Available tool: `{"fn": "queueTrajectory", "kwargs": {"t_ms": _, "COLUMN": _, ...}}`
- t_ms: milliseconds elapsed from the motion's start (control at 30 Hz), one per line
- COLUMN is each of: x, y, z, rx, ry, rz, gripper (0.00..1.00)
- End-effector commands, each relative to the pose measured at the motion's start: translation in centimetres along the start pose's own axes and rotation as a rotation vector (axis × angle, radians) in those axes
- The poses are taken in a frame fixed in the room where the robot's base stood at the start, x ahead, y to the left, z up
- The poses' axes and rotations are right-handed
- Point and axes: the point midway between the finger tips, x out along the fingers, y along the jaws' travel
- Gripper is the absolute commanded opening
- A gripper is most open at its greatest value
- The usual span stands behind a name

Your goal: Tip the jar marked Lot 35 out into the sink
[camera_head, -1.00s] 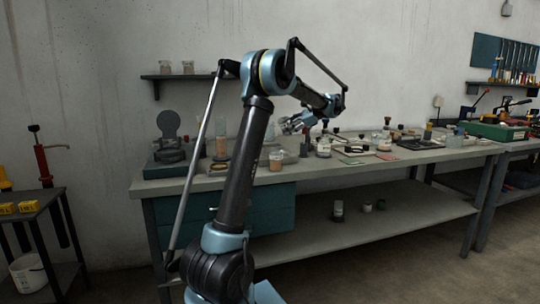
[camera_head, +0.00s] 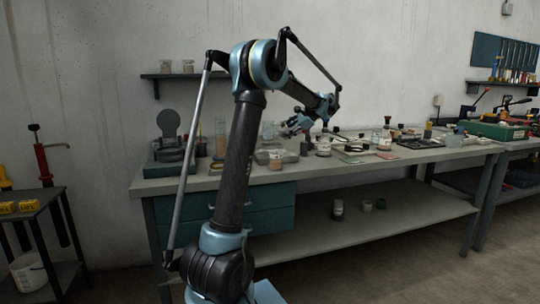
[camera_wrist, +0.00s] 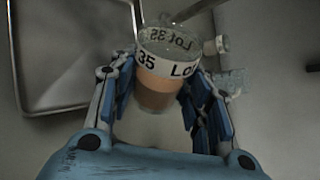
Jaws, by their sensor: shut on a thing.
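My gripper (camera_wrist: 162,100) is shut on the clear jar marked Lot 35 (camera_wrist: 158,68). The jar has a white band with black lettering and pinkish-beige contents that are still inside. The wrist view looks down past its open mouth. A square grey metal basin (camera_wrist: 62,108) with a raised rim lies at the upper left of the wrist view, beside the jar; I cannot tell for certain that it is the sink. In the head view my gripper (camera_head: 292,126) is over the workbench; the held jar is hard to make out there.
The workbench (camera_head: 350,166) carries several jars, including one with pinkish contents (camera_head: 276,161) near the front edge and a labelled one (camera_head: 323,146). A dark instrument (camera_head: 168,145) stands at the left end. Small glassware (camera_wrist: 215,46) lies right of the held jar.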

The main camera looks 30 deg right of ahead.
Motion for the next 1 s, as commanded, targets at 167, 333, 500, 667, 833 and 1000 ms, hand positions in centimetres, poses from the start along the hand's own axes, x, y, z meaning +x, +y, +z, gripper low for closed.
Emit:
{"fn": "queueTrajectory", "kwargs": {"t_ms": 167, "x": 0.1, "y": 0.2, "z": -0.1, "rx": -0.019, "ry": 0.014, "rz": -0.004, "gripper": 0.19}}
{"fn": "queueTrajectory", "kwargs": {"t_ms": 333, "x": 0.3, "y": 0.3, "z": -0.3, "rx": -0.037, "ry": 0.028, "rz": -0.007, "gripper": 0.19}}
{"fn": "queueTrajectory", "kwargs": {"t_ms": 500, "x": 0.5, "y": 0.5, "z": -0.5, "rx": -0.055, "ry": 0.042, "rz": -0.010, "gripper": 0.19}}
{"fn": "queueTrajectory", "kwargs": {"t_ms": 667, "x": 0.7, "y": 0.7, "z": -0.7, "rx": -0.072, "ry": 0.055, "rz": -0.014, "gripper": 0.19}}
{"fn": "queueTrajectory", "kwargs": {"t_ms": 833, "x": 0.9, "y": 0.9, "z": -0.9, "rx": -0.090, "ry": 0.068, "rz": -0.018, "gripper": 0.19}}
{"fn": "queueTrajectory", "kwargs": {"t_ms": 1000, "x": 1.1, "y": 1.1, "z": -1.1, "rx": -0.109, "ry": 0.083, "rz": -0.022, "gripper": 0.19}}
